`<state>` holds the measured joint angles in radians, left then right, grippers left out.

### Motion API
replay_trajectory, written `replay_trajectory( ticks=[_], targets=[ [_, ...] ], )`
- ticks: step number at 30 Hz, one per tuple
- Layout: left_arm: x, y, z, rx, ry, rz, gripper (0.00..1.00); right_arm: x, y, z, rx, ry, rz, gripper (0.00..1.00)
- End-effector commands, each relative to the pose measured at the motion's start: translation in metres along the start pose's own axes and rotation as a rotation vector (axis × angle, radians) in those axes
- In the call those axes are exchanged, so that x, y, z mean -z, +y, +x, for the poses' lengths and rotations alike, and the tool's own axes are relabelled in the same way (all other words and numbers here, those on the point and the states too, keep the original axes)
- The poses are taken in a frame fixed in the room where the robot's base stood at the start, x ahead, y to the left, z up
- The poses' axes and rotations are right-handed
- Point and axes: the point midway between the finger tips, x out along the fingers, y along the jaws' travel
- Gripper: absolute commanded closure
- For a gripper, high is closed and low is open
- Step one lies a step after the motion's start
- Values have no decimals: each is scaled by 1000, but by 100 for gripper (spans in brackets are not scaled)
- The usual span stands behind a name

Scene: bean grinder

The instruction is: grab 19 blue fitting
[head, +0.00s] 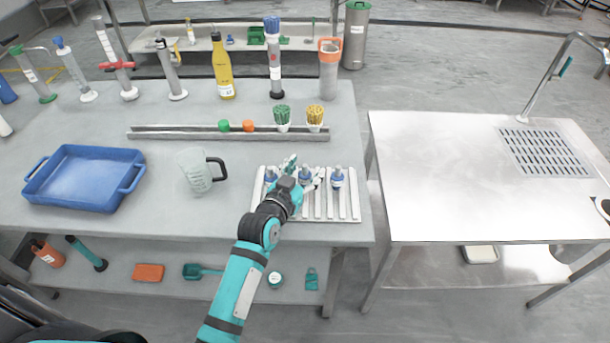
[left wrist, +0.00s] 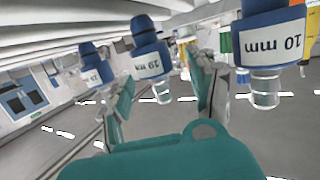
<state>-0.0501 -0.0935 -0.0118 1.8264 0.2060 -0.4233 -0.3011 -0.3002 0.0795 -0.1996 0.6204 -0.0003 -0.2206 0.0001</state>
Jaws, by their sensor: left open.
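Three blue-capped fittings stand in a row on a pale slatted rack (head: 348,208) on the table. The middle blue fitting (head: 305,174), whose label appears to read 19 mm in the left wrist view (left wrist: 152,62), has a clear lower end. My left gripper (head: 304,171) is open, with its fingers (left wrist: 163,80) on either side of this fitting; contact cannot be told. The right blue fitting (head: 337,177) is labelled 10 mm in the left wrist view (left wrist: 270,42). The left blue fitting (head: 270,175) also shows there (left wrist: 95,68), its label hard to read. My right gripper is not in view.
A clear jug (head: 195,172) and a blue tray (head: 85,178) stand left of the rack. A metal rail (head: 180,132) with brush cups lies behind it, with tall bottles and cylinders further back. A bare steel table (head: 450,180) is across a gap to the right.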

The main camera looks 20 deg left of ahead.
Motion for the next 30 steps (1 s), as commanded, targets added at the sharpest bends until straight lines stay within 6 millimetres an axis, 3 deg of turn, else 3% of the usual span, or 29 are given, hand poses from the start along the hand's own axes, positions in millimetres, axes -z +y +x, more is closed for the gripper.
replay_trajectory(
  ticks=[8, 21, 30],
  targets=[
    [-1, 0, 3, 0, -1, 0, 41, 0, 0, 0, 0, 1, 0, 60],
    [0, 0, 3, 0, -1, 0, 99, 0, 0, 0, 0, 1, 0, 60],
    [1, 0, 3, 0, 0, 0, 100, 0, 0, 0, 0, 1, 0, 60]
  ],
)
